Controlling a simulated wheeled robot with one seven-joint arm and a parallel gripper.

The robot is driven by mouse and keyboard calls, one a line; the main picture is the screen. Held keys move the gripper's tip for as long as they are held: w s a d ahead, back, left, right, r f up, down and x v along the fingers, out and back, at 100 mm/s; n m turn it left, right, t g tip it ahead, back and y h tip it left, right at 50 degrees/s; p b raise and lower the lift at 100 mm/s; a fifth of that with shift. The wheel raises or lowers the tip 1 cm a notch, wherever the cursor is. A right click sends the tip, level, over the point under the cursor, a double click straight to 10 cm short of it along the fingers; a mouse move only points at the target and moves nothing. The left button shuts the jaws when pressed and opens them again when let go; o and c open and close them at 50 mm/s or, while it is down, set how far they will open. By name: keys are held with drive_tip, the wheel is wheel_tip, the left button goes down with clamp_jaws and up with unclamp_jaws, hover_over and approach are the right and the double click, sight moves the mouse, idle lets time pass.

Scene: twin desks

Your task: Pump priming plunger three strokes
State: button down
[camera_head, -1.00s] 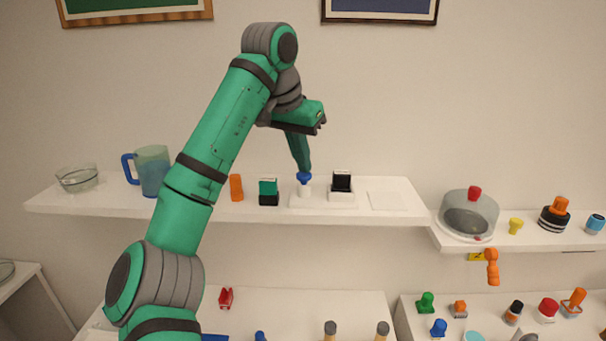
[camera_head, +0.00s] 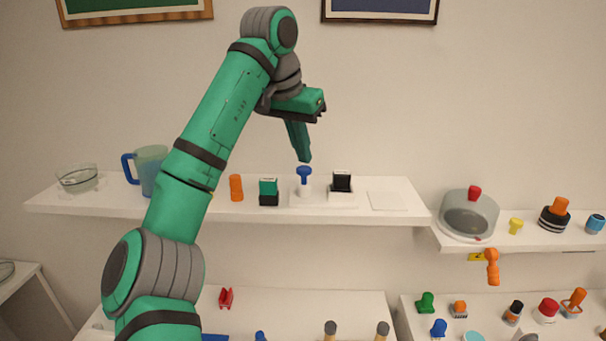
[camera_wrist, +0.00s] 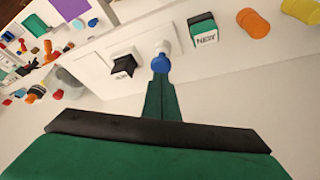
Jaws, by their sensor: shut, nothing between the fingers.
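The priming plunger is a blue knob (camera_head: 304,174) on a white base (camera_head: 304,189), standing on the upper left shelf. In the wrist view the blue knob (camera_wrist: 160,63) sits just beyond my fingertips. My gripper (camera_head: 304,158) is shut and empty, pointing down just above the knob. A small gap seems to lie between fingertips and knob in the head view. In the wrist view the shut fingers (camera_wrist: 160,80) overlap the knob's near side.
On the same shelf (camera_head: 130,204) stand a green-and-black block (camera_head: 268,191), an orange cylinder (camera_head: 236,188), a black block on a white base (camera_head: 342,182), a blue-handled jug (camera_head: 150,168) and a glass bowl (camera_head: 78,179). A flat white plate (camera_head: 387,200) lies right. Space above the shelf is open.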

drive_tip(key=shift+r, duration=0.1)
idle(0.3)
drive_tip(key=shift+r, duration=2.15)
